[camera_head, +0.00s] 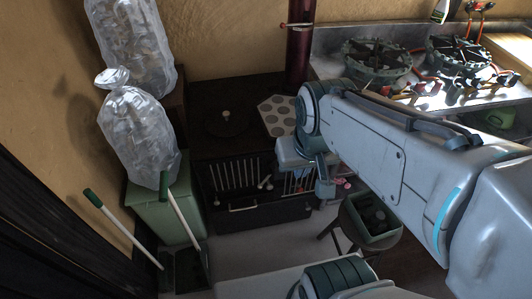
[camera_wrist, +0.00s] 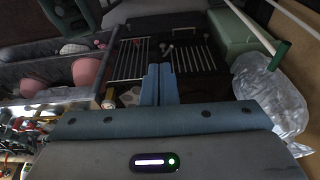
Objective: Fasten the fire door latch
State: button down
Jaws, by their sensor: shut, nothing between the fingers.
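The dark stove front carries the fire door, which shows pale upright bars (camera_head: 233,175). A small pale metal latch handle (camera_head: 265,183) sits between the two barred panels. In the wrist view the latch (camera_wrist: 167,49) shows just beyond my fingertips, between the barred panels (camera_wrist: 130,60). Whether it is engaged cannot be told. My gripper (camera_wrist: 159,67) is shut and empty, its two blue-grey fingers side by side and pointing toward the stove front. In the head view my gripper (camera_head: 325,188) hangs right of the latch and hides part of the right-hand panel.
A bar handle (camera_head: 243,208) crosses the lower stove front. A green cabinet (camera_head: 150,205) with clear bags (camera_head: 137,130) stands left, with green-handled tools (camera_head: 181,215) before it. A stool with a green bin (camera_head: 372,218) stands right. Gas burners (camera_head: 377,60) sit on the counter.

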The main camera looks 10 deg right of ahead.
jog(key=w+a+f+m+g+y+b, duration=0.1)
jog(key=w+a+f+y+b, duration=0.25)
jog(key=f, duration=0.65)
jog(key=w+f+m+g+y+b, duration=0.1)
jog(key=w+f+g+y+b, duration=0.1)
jog(key=f+y+b, duration=0.45)
jog(key=w+a+f+m+g+y+b, duration=0.1)
jog(key=w+f+y+b, duration=0.15)
jog(key=f+b, duration=0.65)
jog(key=w+d+f+m+t+b, duration=0.3)
jog(key=f+t, duration=0.3)
jog(key=f, duration=0.3)
jog(key=w+d+f+m+t+h+b, duration=0.1)
jog(key=w+d+f+m+t+b, duration=0.1)
jog(key=d+f+m+t, duration=0.4)
jog(key=w+d+f+m+t+h+b, duration=0.1)
jog(key=w+d+f+m+t+b, duration=0.2)
jog(key=f+t, duration=0.4)
notch_tip(320, 180, down, 6)
jog(key=shift+w+d+r+m+t+b, duration=0.3)
jog(key=shift+w+d+m, duration=0.45)
jog(key=shift+w+m, duration=0.3)
jog(key=shift+w+a, duration=0.1)
